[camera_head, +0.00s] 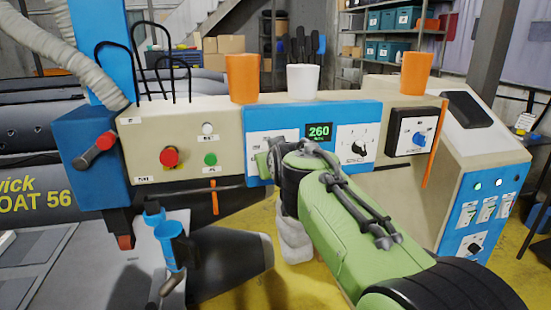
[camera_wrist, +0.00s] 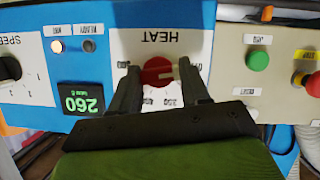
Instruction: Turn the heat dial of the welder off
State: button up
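The heat dial (camera_wrist: 157,70) is a red round knob on a white plate marked HEAT, upside down in the wrist view. Numbers ring it, and a pale mark shows on its right half; its exact setting is hard to read. My gripper (camera_wrist: 158,66) is open, with one dark finger on each side of the dial. Small gaps seem to show between the fingers and the knob. In the head view my gripper (camera_head: 268,158) is at the left of the blue welder panel (camera_head: 370,115) and hides the dial. A green display (camera_head: 319,132) reads 260.
The speed dial (camera_head: 358,148) is right of the display. Red (camera_head: 169,157) and green (camera_head: 211,159) buttons sit on the beige box to the left. Orange (camera_head: 242,78) and white (camera_head: 303,80) cups stand on top. A blue lever box (camera_head: 92,150) is at far left.

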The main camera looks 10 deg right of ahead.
jog(key=o, duration=0.4)
jog(key=shift+c, duration=0.2)
jog(key=v, duration=1.5)
jog(key=shift+s+r, duration=0.15)
jog(key=shift+s, duration=0.2)
jog(key=s+d+f+m+g+y+p, duration=0.1)
jog(key=s+f+g+p, duration=0.2)
jog(key=s+f+g, duration=0.5)
jog(key=s+f, duration=1.2)
jog(key=s, duration=0.1)
jog(key=shift+s+d+f, duration=0.2)
jog(key=shift+d+f, duration=0.1)
jog(key=shift+f, duration=0.05)
